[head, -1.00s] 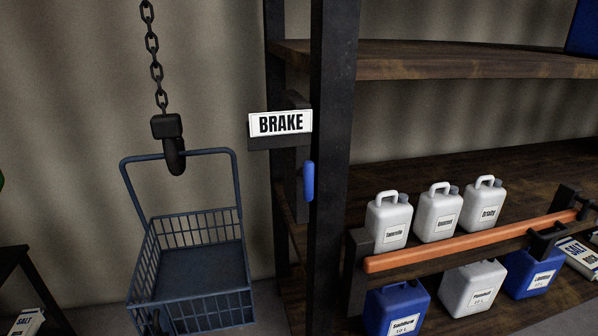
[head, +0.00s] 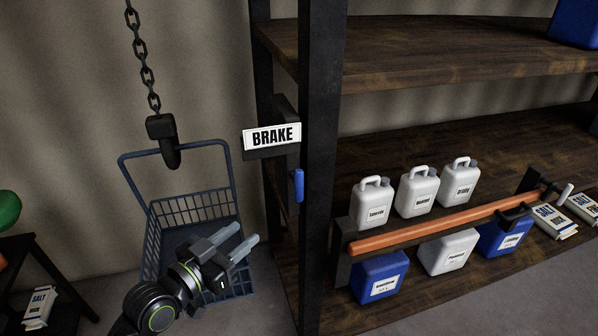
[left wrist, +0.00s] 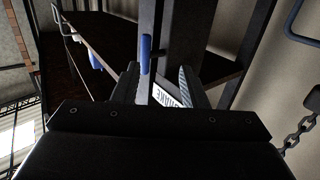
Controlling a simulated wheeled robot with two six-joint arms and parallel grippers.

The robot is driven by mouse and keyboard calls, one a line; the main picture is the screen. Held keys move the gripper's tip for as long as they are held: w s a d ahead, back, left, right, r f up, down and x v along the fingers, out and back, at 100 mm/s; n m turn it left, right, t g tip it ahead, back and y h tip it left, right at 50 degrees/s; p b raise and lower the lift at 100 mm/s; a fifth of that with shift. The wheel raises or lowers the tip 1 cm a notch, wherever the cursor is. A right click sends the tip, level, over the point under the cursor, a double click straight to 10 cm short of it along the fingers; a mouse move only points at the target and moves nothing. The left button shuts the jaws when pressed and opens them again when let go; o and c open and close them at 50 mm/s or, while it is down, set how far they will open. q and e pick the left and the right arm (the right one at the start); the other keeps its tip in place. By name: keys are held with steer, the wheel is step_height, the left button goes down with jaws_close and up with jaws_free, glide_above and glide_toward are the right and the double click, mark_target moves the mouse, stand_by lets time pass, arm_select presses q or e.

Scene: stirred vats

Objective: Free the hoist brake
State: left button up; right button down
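The hoist brake has a white BRAKE sign (head: 272,136) on the dark shelf post, with a blue handle (head: 298,185) hanging below and to the right of it. My left gripper (head: 247,233) is in front of the basket, below and left of the blue handle, open and empty. In the left wrist view the blue handle (left wrist: 146,54) shows between the two spread fingers (left wrist: 160,76), beyond them and apart. The sign (left wrist: 167,97) is partly hidden there by the gripper. My right gripper is not in view.
A blue-grey basket (head: 155,255) hangs from a hook (head: 163,140) and chain at the left, partly behind my left gripper. The shelf post (head: 320,120) stands right beside the handle. White and blue canisters stand on the lower shelves, behind and in front of an orange bar (head: 430,226).

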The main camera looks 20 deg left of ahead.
mark_target(296, 188)
arm_select(q)
step_height(296, 188, up, 4)
steer(key=d+h, duration=0.1)
steer(key=d, duration=0.1)
steer(key=shift+m, duration=0.4)
steer(key=p+x, duration=0.4)
steer(key=x, duration=1.2)
steer(key=shift+p, duration=0.4)
jaws_close()
